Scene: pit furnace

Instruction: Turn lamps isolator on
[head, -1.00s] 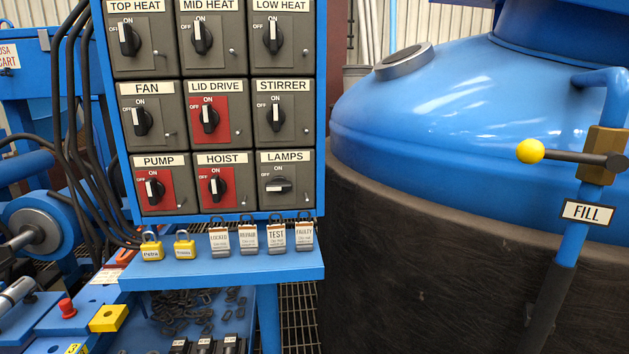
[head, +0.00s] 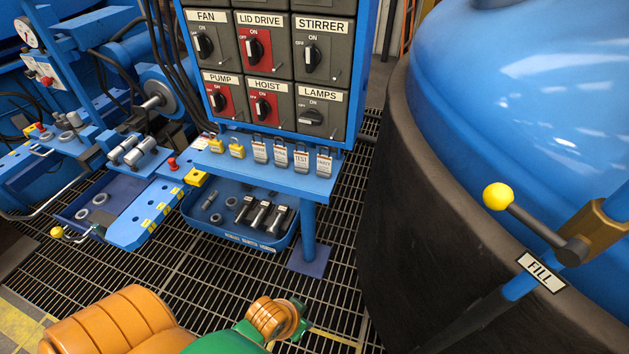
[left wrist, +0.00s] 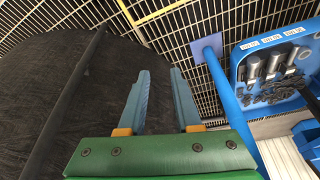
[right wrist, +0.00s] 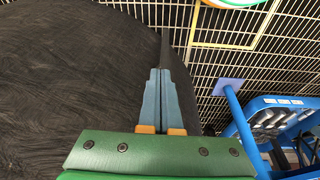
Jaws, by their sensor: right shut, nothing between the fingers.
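The lamps isolator (head: 312,117) is a dark grey box with a black rotary knob at the bottom right of the switch panel. Its knob lies about level, towards OFF, while the neighbouring knobs stand nearly upright. My left gripper (left wrist: 160,72) is open and empty in the left wrist view, above the floor grating and next to the dark tank wall. My right gripper (right wrist: 160,72) is shut and empty in the right wrist view, also in front of the tank wall. The isolator shows in neither wrist view, and neither gripper's fingers show in the head view.
A blue shelf with padlocks and tags (head: 281,153) juts out below the panel. A blue tray (head: 222,233) with tools is under it. The dark-sided tank (head: 410,240) stands right, with a yellow-knobbed FILL lever (head: 497,196) before it. Floor grating (head: 330,285) lies open in front.

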